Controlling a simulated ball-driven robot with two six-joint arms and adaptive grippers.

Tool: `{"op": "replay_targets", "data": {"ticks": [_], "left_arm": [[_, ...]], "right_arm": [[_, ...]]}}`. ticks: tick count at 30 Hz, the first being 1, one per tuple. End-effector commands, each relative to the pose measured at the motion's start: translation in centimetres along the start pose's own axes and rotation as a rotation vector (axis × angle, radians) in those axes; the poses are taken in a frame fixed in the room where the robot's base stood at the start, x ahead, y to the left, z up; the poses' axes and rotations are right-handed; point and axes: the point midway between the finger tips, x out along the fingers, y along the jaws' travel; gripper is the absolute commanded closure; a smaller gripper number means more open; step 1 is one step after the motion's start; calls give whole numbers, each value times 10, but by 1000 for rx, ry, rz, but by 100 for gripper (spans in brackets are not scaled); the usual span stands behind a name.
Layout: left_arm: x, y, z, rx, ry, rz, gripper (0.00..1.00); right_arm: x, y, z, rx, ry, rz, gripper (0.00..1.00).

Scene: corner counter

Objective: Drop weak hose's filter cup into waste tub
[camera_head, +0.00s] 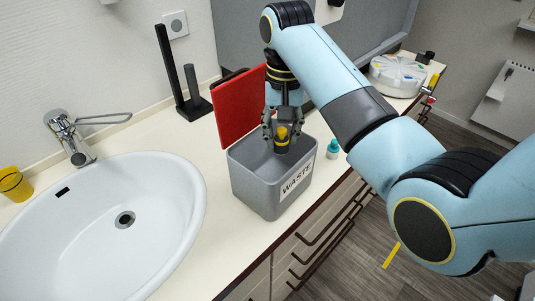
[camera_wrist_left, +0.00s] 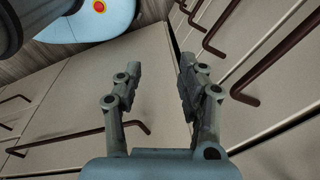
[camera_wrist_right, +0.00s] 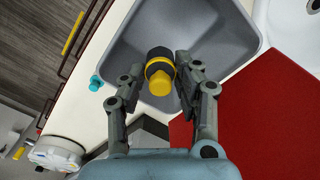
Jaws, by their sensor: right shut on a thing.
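The filter cup (camera_head: 282,146), black with a yellow band and yellow knob, is held upright by my right gripper (camera_head: 283,122) over the grey waste tub (camera_head: 255,188). In the right wrist view the cup (camera_wrist_right: 160,68) sits between the fingertips, with the grey floor and walls of the tub (camera_wrist_right: 215,38) around it. The tub is labelled "WASTE" and its visible inside looks empty. My left gripper (camera_wrist_left: 160,75) is open and empty in front of cabinet fronts, and does not show in the head view. No hose is clearly in view.
A red board (camera_head: 238,105) stands upright just behind the tub. A small teal bottle (camera_head: 333,149) is right of it, near the counter edge. A black stand (camera_head: 193,105), a white sink (camera_head: 100,235) and a yellow cup (camera_head: 14,185) are to the left. A round white device (camera_head: 397,77) is at the back right.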

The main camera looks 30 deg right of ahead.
Motion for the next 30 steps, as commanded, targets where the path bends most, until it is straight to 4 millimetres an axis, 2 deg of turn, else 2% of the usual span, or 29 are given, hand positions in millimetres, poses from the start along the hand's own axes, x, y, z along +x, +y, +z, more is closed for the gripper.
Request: {"op": "replay_targets", "data": {"ticks": [3, 6, 7, 13, 23, 30], "left_arm": [[0, 0, -15, -1, 23, -1, 60], [0, 0, -16, -1, 25, -1, 60], [0, 0, -15, -1, 24, -1, 60], [0, 0, -7, 0, 11, 0, 60], [0, -3, -1, 1, 3, -3, 60], [0, -1, -3, 0, 5, -1, 60]], "right_arm": [[1, 0, 0, 0, 0, 0, 93], [0, 0, 0, 0, 0, 0, 93], [0, 0, 0, 0, 0, 0, 67], [0, 0, 0, 0, 0, 0, 41], [-2, 0, 0, 0, 1, 0, 41], [-29, 0, -1, 0, 3, -1, 41]]}}
